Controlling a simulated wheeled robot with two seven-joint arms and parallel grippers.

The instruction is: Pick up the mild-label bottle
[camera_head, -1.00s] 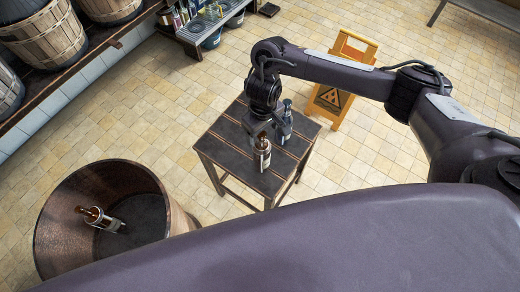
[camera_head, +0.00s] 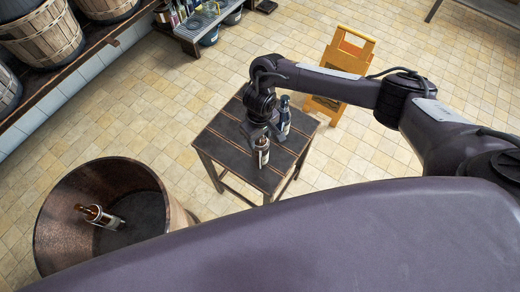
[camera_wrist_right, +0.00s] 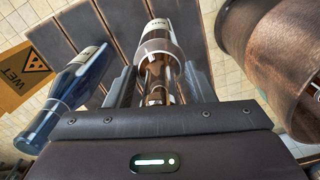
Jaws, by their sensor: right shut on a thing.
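A brown bottle with a pale label (camera_head: 263,158) is upright at the small dark table (camera_head: 230,155). My right gripper (camera_head: 262,141) comes down from above and is shut on this bottle. In the right wrist view the same bottle (camera_wrist_right: 159,42) lies between the two fingers (camera_wrist_right: 160,88); small print on it is too small to read surely. I cannot tell whether its base touches the table. A dark blue bottle (camera_head: 284,120) stands just behind it, and shows left of the fingers in the wrist view (camera_wrist_right: 67,92). My left gripper is not in view.
A large copper-brown tub (camera_head: 60,235) stands left of the table, with another brown bottle (camera_head: 102,217) leaning inside. A yellow wet-floor sign (camera_head: 345,55) stands behind the table. Baskets (camera_head: 45,38) line a shelf at upper left. Open tiled floor surrounds the table.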

